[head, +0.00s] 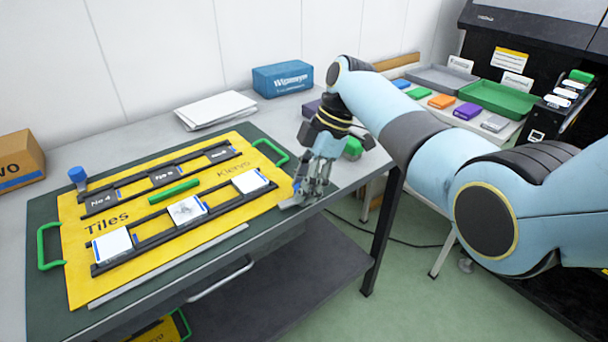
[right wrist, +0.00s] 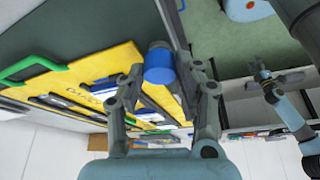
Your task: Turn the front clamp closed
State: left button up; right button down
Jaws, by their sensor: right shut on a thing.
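The yellow Tiles board (head: 110,268) lies on the dark green mat (head: 40,305) at the front of the table. My right gripper (head: 309,188) is at the board's right end, pointing down, with its fingers around the front clamp. In the right wrist view, the clamp's blue knob (right wrist: 159,68) sits between the fingertips of this gripper (right wrist: 165,72), and a grey clamp arm shows beside it. The fingers hide the clamp in the head view. Another blue-knobbed clamp (head: 78,176) stands at the board's back left corner. My left gripper (right wrist: 266,80) shows small in the right wrist view.
White tiles (head: 188,209) and dark labelled tiles (head: 165,177) sit in black rails on the board. Green handles (head: 45,247) flank it. A blue box (head: 283,79) and white papers (head: 215,109) lie behind. A side table with trays (head: 492,97) stands right.

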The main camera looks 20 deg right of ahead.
jog(key=m+t+p, duration=0.1)
jog(key=m+p, duration=0.1)
jog(key=p, duration=0.1)
jog(key=m+t+p, duration=0.1)
jog(key=m+p, duration=0.2)
jog(key=m+t+p, duration=0.1)
jog(key=m+p, duration=0.2)
jog(key=shift+s+r+h, duration=0.15)
jog(key=shift+r+h, duration=0.1)
jog(key=shift+h, duration=0.15)
jog(key=m+t+h+p, duration=0.1)
jog(key=m+p, duration=0.2)
jog(key=m, duration=0.1)
jog(key=shift+a, duration=0.1)
jog(key=shift+f+m+h+p, duration=0.15)
jog(key=shift+m+h+p, duration=0.6)
jog(key=shift+m, duration=1.15)
jog(key=shift+t, duration=0.3)
jog(key=c, duration=0.9)
grip_release()
jog(key=shift+c, duration=0.2)
jog(key=a+v, duration=0.1)
jog(key=v, duration=1.1)
jog(key=shift+d, duration=0.35)
